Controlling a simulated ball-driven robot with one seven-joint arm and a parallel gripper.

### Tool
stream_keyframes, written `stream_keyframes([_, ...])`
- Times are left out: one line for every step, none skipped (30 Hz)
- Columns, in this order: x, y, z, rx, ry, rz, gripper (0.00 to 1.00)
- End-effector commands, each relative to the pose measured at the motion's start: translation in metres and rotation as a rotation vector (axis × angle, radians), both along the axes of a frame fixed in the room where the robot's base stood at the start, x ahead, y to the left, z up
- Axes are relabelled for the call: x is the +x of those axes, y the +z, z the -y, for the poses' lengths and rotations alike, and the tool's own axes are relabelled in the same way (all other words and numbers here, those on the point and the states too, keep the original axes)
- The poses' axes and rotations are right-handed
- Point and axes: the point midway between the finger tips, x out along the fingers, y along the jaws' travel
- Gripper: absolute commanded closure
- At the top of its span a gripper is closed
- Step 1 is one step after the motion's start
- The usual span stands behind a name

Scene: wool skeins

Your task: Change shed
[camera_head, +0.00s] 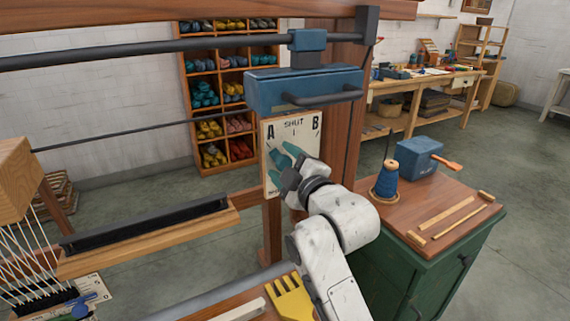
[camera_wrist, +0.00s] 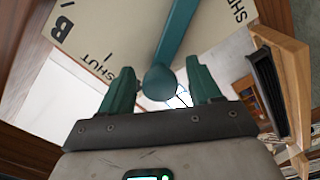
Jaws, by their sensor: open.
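A pale dial board (camera_head: 294,137) marked A, SHUT and B is fixed below a blue housing on the loom frame. In the wrist view the board (camera_wrist: 110,32) shows B and SHUT upside down. A teal lever (camera_wrist: 180,35) with a round knob (camera_wrist: 160,82) crosses the wrist view from the top. My gripper (camera_head: 281,150) is in front of the board, below the letters. Its teal fingers (camera_wrist: 161,85) are open, one on each side of the knob in the picture. I cannot tell whether they touch it. My gripper hides the lever's setting in the head view.
The blue housing (camera_head: 303,88) with its dark handle sits just above my gripper. A wooden beam (camera_head: 150,235) with a black bar lies left. A green cabinet (camera_head: 425,245) at right carries a blue spool (camera_head: 386,182) and a blue box (camera_head: 412,156). A yellow comb (camera_head: 289,296) lies below.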

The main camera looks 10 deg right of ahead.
Motion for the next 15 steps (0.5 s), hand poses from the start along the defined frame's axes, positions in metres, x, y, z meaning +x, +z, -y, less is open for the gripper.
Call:
stream_keyframes([0.0,0.0,0.0,0.0,0.0,0.0,0.37])
stream_keyframes([0.0,0.0,0.0,0.0,-0.001,0.001,0.37])
stream_keyframes([-0.001,0.0,0.0,0.0,-0.001,0.001,0.37])
stream_keyframes([-0.001,0.0,0.001,0.0,-0.001,0.001,0.37])
stream_keyframes([-0.003,0.0,0.001,0.0,-0.001,0.001,0.37])
stream_keyframes([-0.005,0.0,0.002,0.0,-0.001,0.001,0.37])
stream_keyframes([-0.008,0.0,0.003,0.001,-0.001,0.002,0.37])
stream_keyframes([-0.011,0.0,0.004,0.001,-0.001,0.002,0.37])
stream_keyframes([-0.016,-0.001,0.006,0.001,-0.001,0.0,0.37])
stream_keyframes([-0.021,-0.001,0.007,0.0,-0.001,0.0,0.37])
stream_keyframes([-0.026,0.0,0.009,0.001,-0.001,0.002,0.37])
stream_keyframes([-0.033,-0.001,0.011,0.0,-0.001,0.001,0.37])
stream_keyframes([-0.038,-0.001,0.013,0.0,-0.002,0.001,0.37])
stream_keyframes([-0.044,-0.001,0.015,0.001,-0.002,0.001,0.37])
stream_keyframes([-0.051,-0.001,0.018,0.001,-0.002,0.001,0.37])
